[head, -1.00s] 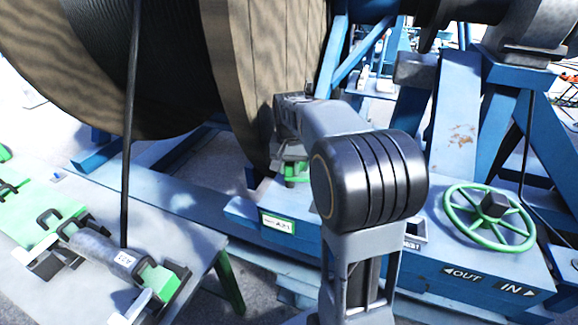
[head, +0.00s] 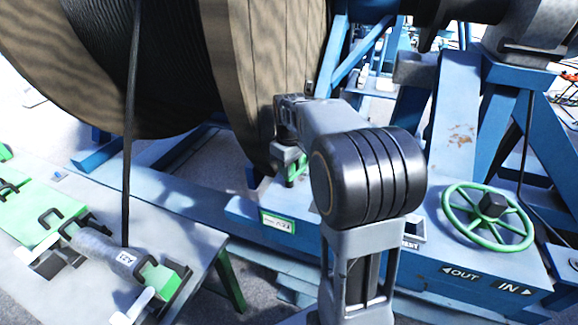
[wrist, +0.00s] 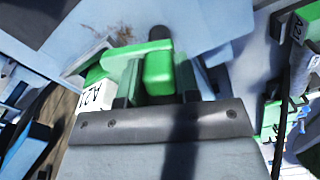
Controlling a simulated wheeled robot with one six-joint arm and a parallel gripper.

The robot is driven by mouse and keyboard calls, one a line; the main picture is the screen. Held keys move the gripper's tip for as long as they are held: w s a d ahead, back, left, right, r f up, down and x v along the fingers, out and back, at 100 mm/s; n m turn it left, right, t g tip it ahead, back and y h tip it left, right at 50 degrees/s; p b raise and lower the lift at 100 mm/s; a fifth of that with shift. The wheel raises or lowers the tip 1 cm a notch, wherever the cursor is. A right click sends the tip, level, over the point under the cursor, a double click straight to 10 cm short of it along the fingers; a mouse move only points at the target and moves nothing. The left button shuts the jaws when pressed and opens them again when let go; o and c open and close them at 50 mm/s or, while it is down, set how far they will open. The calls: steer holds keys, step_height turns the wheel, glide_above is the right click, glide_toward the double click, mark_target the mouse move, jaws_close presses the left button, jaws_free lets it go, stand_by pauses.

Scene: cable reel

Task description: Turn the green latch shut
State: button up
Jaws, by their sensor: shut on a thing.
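The green latch (head: 298,167) stands on the blue frame, below the wooden reel's rim, partly hidden by my arm and gripper. My gripper (head: 287,160) reaches down to it and is shut on it. In the wrist view the latch's green handle (wrist: 158,72) sits in the middle, between my gripper's jaws (wrist: 158,90). The jaws are largely hidden there by the grey gripper body. I cannot tell the latch's exact angle.
The wooden reel (head: 240,70) rises close to the left of my gripper. A green handwheel (head: 488,217) stands on the blue frame at right. A grey bench (head: 185,235) with green clamps and an upright black cable (head: 128,150) is at left.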

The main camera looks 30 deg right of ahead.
steer(key=shift+n, duration=2.1)
steer(key=o, duration=0.9)
step_height(320, 180, up, 14)
steer(key=shift+f, duration=0.1)
